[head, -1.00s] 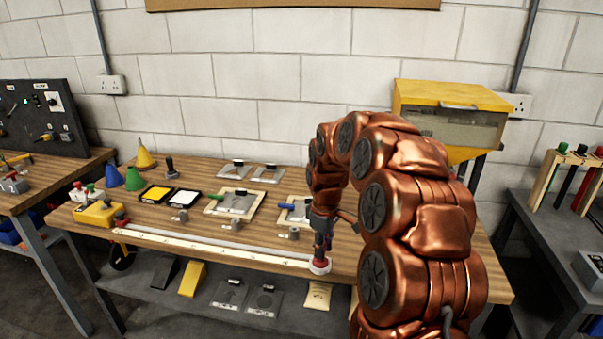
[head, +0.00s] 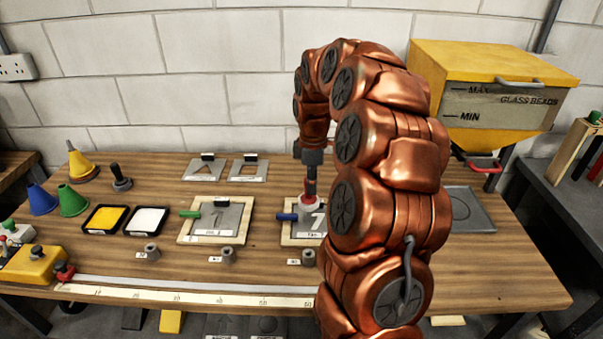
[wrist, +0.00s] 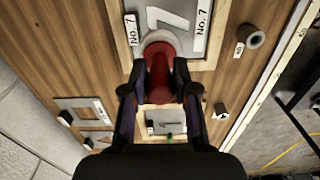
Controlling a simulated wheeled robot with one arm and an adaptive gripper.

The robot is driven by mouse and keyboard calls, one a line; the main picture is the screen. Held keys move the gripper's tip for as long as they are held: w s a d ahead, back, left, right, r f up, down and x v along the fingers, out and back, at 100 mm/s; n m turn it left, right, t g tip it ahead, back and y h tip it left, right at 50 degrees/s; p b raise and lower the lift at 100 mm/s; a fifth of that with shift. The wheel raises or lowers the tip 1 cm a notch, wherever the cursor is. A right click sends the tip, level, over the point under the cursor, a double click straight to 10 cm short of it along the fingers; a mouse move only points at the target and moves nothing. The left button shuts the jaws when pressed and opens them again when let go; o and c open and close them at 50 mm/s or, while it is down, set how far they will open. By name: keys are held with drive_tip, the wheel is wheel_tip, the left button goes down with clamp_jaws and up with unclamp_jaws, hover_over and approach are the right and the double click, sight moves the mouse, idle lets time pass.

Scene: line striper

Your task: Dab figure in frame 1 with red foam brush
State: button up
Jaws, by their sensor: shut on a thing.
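My gripper (head: 311,182) is shut on the red foam brush (wrist: 161,78), which points down with a pale round foam end (wrist: 160,40). In the head view the brush (head: 309,201) is over the back part of the right wooden stencil frame (head: 288,236). The wrist view shows this frame (wrist: 122,38) with "No. 7" labels and a large pale figure (wrist: 170,19), partly covered by the brush. I cannot tell whether the foam touches the plate. The left wooden frame (head: 184,233) holds a grey plate with a dark figure; its small label is hard to read.
Yellow (head: 105,218) and white (head: 149,220) pads lie left of the frames. Two small stencil plates (head: 204,168) lie behind. Small metal weights (head: 229,255) and a long ruler (head: 180,291) lie in front. A yellow glass-bead hopper (head: 490,90) stands at the back right.

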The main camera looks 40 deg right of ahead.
sight(312, 197)
drive_tip(key=shift+s+f+b, duration=0.1)
drive_tip(key=shift+f+b, duration=0.2)
drive_tip(key=shift+f, duration=1.6)
drive_tip(key=shift+s+d, duration=0.1)
drive_tip(key=shift+f+b, duration=0.45)
drive_tip(key=shift+f, duration=0.05)
drive_tip(key=shift+r, duration=0.1)
idle(0.4)
drive_tip(key=shift+r+p, duration=0.4)
drive_tip(key=shift+r, duration=1.75)
drive_tip(key=shift+r, duration=0.15)
drive_tip(key=shift+r+p, duration=0.7)
drive_tip(key=shift+r, duration=1.65)
